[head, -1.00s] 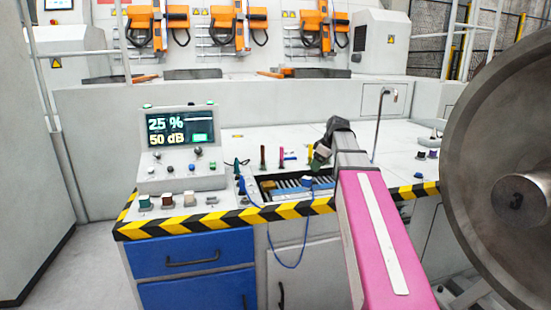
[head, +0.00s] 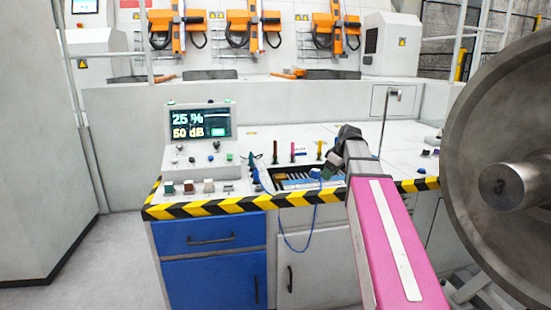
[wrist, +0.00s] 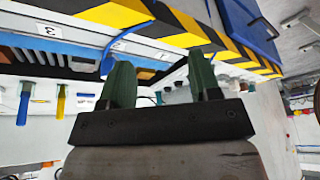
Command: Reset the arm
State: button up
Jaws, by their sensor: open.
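My gripper (wrist: 162,82) shows in the wrist view as two green fingers standing apart on a dark bar, with nothing seen between them. In the head view my gripper (head: 330,169) is small and partly hidden behind my wrist. It hangs over the bench near the slotted recess (head: 292,181). My pink arm link reaches forward from the lower right.
A grey control box (head: 200,140) reads 25 % and 50 dB. A large metal wheel (head: 470,125) is close at right. Floor is clear at left.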

jog(key=s+a+f+m+h, duration=0.1)
jog(key=s+f+m, duration=0.2)
jog(key=s+f, duration=0.3)
jog(key=s+a+f+m+g+h, duration=0.1)
jog(key=s+f+m, duration=0.3)
jog(key=f, duration=1.1)
jog(key=s+a+f+m+g+h, duration=0.1)
jog(key=s+f+m, duration=0.2)
jog(key=s+f, duration=0.7)
jog(key=shift+s+f+m, duration=0.15)
jog(key=shift+s+m, duration=0.1)
jog(key=shift+m, duration=0.05)
jog(key=shift+o, duration=0.4)
dwell(1.3)
